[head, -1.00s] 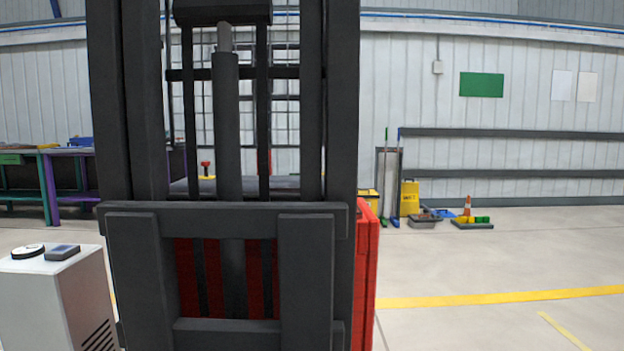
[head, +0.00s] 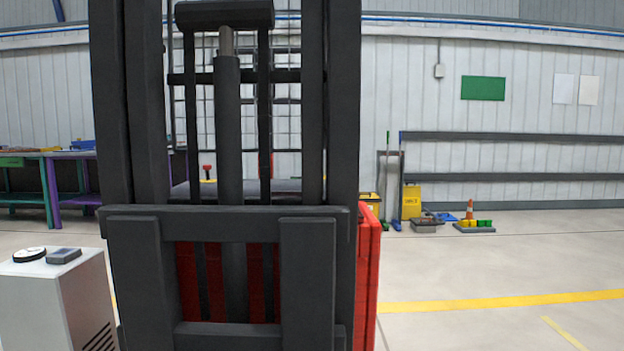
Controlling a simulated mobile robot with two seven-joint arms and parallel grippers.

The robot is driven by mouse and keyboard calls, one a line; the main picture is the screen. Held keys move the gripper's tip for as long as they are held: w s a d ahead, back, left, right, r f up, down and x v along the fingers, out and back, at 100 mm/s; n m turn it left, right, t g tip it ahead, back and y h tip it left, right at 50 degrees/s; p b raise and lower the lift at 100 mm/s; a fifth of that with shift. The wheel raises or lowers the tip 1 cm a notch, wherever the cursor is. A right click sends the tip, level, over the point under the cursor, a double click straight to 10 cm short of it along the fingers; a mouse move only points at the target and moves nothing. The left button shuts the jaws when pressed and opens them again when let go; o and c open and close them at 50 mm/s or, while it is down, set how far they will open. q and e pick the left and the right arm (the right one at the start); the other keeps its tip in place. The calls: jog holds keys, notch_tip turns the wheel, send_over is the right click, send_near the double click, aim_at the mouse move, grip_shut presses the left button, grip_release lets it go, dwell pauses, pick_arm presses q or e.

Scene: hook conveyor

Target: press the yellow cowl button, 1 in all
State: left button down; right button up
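No yellow cowl button can be made out for certain. A small red knob on a yellow base (head: 207,172) shows through the forklift's mast, above a dark flat surface; it is too small to tell what it is. The dark grey forklift mast (head: 343,120) fills the left and middle of the head view, with the red forklift body (head: 367,270) behind it. Neither of my grippers is in view.
A white cabinet (head: 50,300) with a black disc and a grey device on top stands at the lower left. Workbenches (head: 60,155) stand behind it. The floor at right is clear.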

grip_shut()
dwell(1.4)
